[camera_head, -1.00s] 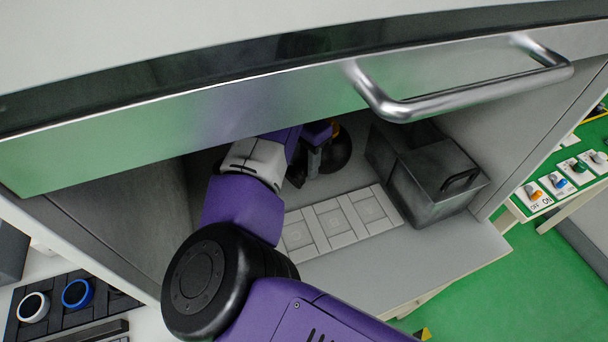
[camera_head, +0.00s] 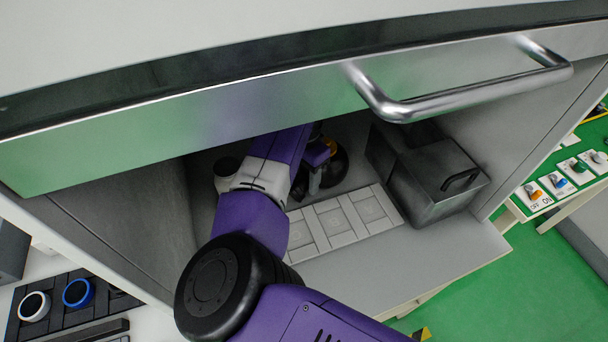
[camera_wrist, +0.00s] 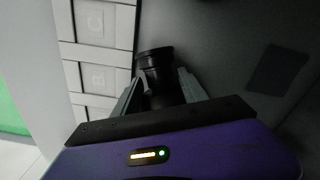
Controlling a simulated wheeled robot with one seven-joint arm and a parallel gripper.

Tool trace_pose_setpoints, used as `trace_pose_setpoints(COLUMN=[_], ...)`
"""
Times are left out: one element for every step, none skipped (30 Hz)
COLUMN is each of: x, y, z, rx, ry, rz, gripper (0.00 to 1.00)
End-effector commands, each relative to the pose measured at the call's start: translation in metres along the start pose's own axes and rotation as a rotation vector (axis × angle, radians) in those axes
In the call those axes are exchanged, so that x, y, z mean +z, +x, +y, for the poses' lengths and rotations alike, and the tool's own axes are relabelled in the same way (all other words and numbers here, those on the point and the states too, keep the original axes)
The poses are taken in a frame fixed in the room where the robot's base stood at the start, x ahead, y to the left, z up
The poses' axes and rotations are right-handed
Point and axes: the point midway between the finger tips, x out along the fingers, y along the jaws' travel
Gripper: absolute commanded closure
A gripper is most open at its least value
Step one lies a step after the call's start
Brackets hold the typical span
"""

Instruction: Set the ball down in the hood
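My gripper (camera_wrist: 160,90) is inside the hood (camera_head: 460,240), low over its floor towards the back. In the wrist view its two grey fingers lie close along both sides of a dark, rounded black object (camera_wrist: 155,60), and it appears gripped between them. It may be the ball, but its full shape does not show. In the head view my gripper (camera_head: 312,183) is small, dark and partly behind my own arm. I cannot tell whether the black object touches the floor.
A row of light lettered tiles (camera_head: 340,222) lies on the hood floor. A dark grey box with a handle (camera_head: 435,185) stands right of them. A dark cup-like thing (camera_head: 228,172) stands at the back left. The hood's sash with its metal handle (camera_head: 470,98) hangs above my arm.

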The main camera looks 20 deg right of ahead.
Motion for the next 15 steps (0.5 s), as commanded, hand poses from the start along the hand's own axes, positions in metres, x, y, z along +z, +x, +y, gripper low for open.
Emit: trace_pose_setpoints(x=[0.0, 0.0, 0.0, 0.0, 0.0, 0.0, 0.0, 0.0, 0.0, 0.0, 0.0, 0.0, 0.0, 0.0, 0.0], y=[0.0, 0.0, 0.0, -0.001, -0.001, -0.001, -0.001, -0.001, -0.001, -0.001, -0.001, -0.003, -0.004, -0.007, -0.011], z=[0.0, 0.0, 0.0, 0.0, 0.0, 0.0, 0.0, 0.0, 0.0, 0.0, 0.0, -0.001, -0.001, -0.001, -0.001], rx=[-0.001, -0.001, -0.001, -0.001, -0.001, -0.001, -0.001, -0.001, -0.001, -0.001, -0.001, -0.002, -0.002, -0.003, -0.003], ry=[0.0, 0.0, 0.0, 0.0, 0.0, 0.0, 0.0, 0.0, 0.0, 0.0, 0.0, 0.0, 0.0, 0.0, 0.0], rz=[0.0, 0.0, 0.0, 0.0, 0.0, 0.0, 0.0, 0.0, 0.0, 0.0, 0.0, -0.001, -0.001, 0.0, 0.001], gripper=[0.37, 0.35, 0.35, 0.35, 0.35, 0.35, 0.35, 0.35, 0.35, 0.35, 0.35, 0.35, 0.35, 0.35, 0.35])
